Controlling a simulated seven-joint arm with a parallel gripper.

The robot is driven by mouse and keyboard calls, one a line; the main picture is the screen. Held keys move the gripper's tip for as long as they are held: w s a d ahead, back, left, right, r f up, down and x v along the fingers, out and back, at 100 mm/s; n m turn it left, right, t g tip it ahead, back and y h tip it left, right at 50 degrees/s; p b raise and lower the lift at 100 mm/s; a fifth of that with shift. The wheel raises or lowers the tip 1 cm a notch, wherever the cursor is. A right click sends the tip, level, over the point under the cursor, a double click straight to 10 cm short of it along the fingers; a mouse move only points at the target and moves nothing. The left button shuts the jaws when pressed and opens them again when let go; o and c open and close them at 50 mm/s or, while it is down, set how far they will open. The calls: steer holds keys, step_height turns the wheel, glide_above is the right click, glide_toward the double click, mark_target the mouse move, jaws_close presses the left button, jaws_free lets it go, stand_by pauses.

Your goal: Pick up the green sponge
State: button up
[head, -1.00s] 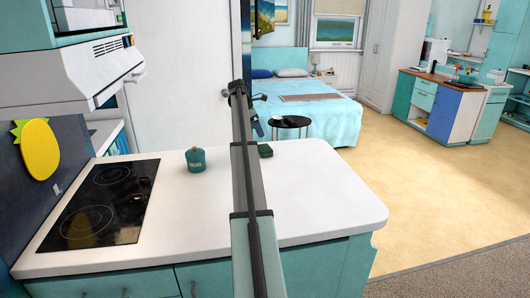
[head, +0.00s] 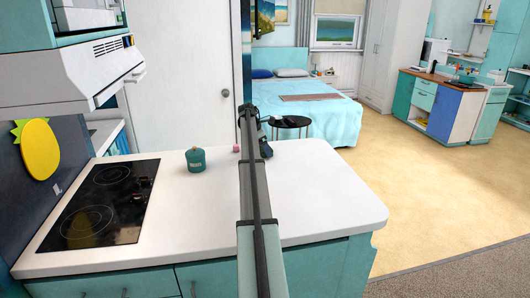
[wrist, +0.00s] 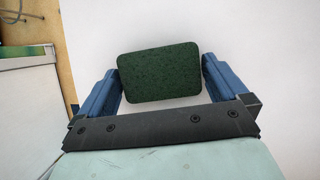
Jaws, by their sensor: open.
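The green sponge (wrist: 160,76) is a dark green block with rounded corners, lying on the white countertop (head: 315,195). In the wrist view it sits between the two blue fingers of my gripper (wrist: 161,68), slightly tilted relative to them. The fingers are apart, with a narrow gap at the sponge's sides. Whether the fingertips are down at its height I cannot tell. In the head view my gripper (head: 262,147) is over the far part of the counter, and the sponge is hidden behind it and my arm.
A teal lidded jar (head: 196,160) stands left of my arm, beside the black cooktop (head: 105,200). A small pink object (head: 236,148) lies near the counter's back edge. The counter right of my arm is clear. A round black table (head: 290,122) stands beyond it.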

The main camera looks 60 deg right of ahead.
steer(key=shift+c, duration=0.5)
steer(key=c, duration=0.6)
step_height(320, 180, up, 10)
steer(key=o, duration=0.4)
steer(key=c, duration=0.3)
steer(key=shift+c, duration=0.2)
